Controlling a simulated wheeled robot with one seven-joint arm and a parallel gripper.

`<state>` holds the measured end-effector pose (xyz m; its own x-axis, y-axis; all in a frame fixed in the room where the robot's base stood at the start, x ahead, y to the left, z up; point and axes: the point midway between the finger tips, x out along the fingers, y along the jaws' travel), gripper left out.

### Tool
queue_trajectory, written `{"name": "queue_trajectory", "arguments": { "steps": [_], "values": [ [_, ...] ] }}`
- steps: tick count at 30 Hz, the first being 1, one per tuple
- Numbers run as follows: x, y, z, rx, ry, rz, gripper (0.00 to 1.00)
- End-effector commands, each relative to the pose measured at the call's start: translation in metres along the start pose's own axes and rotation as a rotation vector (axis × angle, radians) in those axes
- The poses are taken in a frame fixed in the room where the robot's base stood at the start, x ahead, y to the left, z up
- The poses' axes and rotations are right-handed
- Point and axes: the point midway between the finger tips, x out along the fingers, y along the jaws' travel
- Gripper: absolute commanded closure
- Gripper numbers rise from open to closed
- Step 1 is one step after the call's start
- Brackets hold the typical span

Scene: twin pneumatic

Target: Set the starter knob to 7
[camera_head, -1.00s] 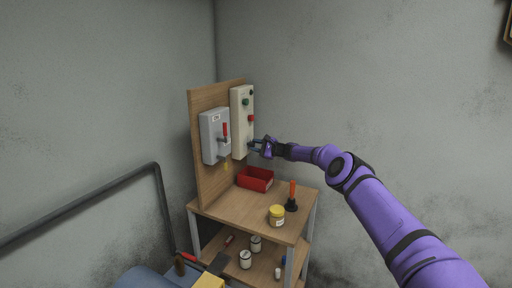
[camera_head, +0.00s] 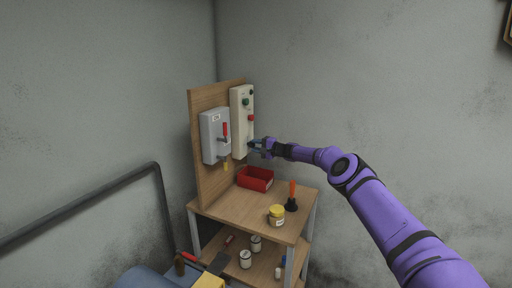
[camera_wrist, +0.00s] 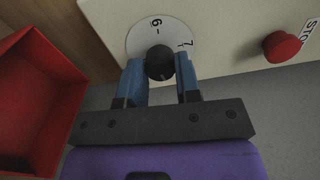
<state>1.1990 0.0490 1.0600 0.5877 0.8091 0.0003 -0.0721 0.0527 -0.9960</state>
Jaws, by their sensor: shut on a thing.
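The starter knob (camera_wrist: 159,62) is a round black knob on a white dial (camera_wrist: 145,31) with the printed marks 6 and 7 showing. The dial is on the lower part of the cream starter box (camera_head: 241,110). My gripper (camera_wrist: 160,72) has its two blue fingers on either side of the knob and is shut on it. In the head view my gripper (camera_head: 255,146) reaches the box from the right and hides the knob. The knob's pointer cannot be made out.
A red stop button (camera_wrist: 282,46) sits beside the dial. A red bin (camera_head: 255,179) stands on the bench just below my gripper. A grey switch box (camera_head: 209,137) with a red lever is left of the starter box. A yellow-lidded jar (camera_head: 277,215) stands on the bench front.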

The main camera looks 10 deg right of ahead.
Motion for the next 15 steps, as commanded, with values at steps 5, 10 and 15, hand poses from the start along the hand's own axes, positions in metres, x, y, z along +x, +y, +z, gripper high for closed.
{"name": "queue_trajectory", "arguments": {
  "steps": [5,10,15],
  "values": [
    [-0.0010,0.0019,-0.0008,-0.003,0.001,0.002,0.93],
    [-0.0010,0.0020,-0.0008,-0.002,0.001,0.002,0.93],
    [-0.0008,0.0016,-0.0006,-0.002,0.001,0.002,0.44]
  ]
}}
